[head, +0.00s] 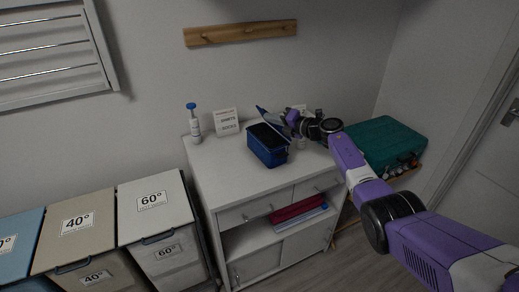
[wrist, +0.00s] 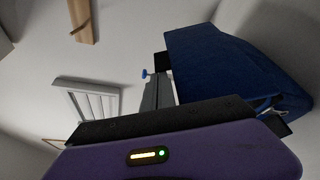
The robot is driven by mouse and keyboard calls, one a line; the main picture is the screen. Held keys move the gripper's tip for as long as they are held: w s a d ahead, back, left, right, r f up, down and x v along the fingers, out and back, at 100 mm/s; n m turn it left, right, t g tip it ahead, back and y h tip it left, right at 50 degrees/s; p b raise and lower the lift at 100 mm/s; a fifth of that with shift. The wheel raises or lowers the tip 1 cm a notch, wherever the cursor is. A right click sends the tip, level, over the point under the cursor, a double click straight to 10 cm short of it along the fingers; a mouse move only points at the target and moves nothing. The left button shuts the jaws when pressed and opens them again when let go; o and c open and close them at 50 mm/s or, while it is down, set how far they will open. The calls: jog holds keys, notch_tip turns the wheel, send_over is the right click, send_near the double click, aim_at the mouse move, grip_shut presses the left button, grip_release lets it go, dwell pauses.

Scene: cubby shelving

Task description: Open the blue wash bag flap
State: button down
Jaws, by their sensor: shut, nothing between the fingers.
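The blue wash bag (head: 268,152) stands on the white cabinet top, with a dark opening at its top. Its blue flap (head: 269,119) is raised and tilted up at the back right of the bag. My gripper (head: 291,117) is shut and empty, right beside the flap on its right side. Whether it touches the flap cannot be told. In the wrist view a large blue fabric surface (wrist: 220,75), seemingly the flap, fills the upper right close to my gripper. My fingertips are not clear there.
A white bottle with a blue top (head: 194,125) and a small sign (head: 226,121) stand left of the bag. A green case (head: 385,142) lies to the right, beside my arm. A peg rail (head: 240,33) is on the wall above. The cabinet's front left top is clear.

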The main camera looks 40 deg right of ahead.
jog(key=d+m+b, duration=0.1)
jog(key=b, duration=0.1)
jog(key=d+m+t+b, duration=0.1)
jog(key=d+m+b, duration=0.1)
jog(key=s+d+r+m+b, duration=0.1)
jog(key=d+b, duration=0.1)
jog(key=shift+d+m+t+y, duration=0.25)
jog(key=shift+m+t+y, duration=0.05)
jog(key=shift+m+y, duration=0.1)
jog(key=d+m+b, duration=0.1)
jog(key=b, duration=0.1)
jog(key=d+m+b, duration=0.1)
jog(key=b, duration=0.1)
jog(key=d+m+t+b, duration=0.1)
jog(key=b, duration=0.1)
jog(key=shift+s+d+r, duration=0.15)
jog(key=shift+s+d, duration=0.1)
jog(key=shift+s, duration=0.05)
jog(key=shift+m, duration=0.3)
jog(key=shift+s, duration=0.15)
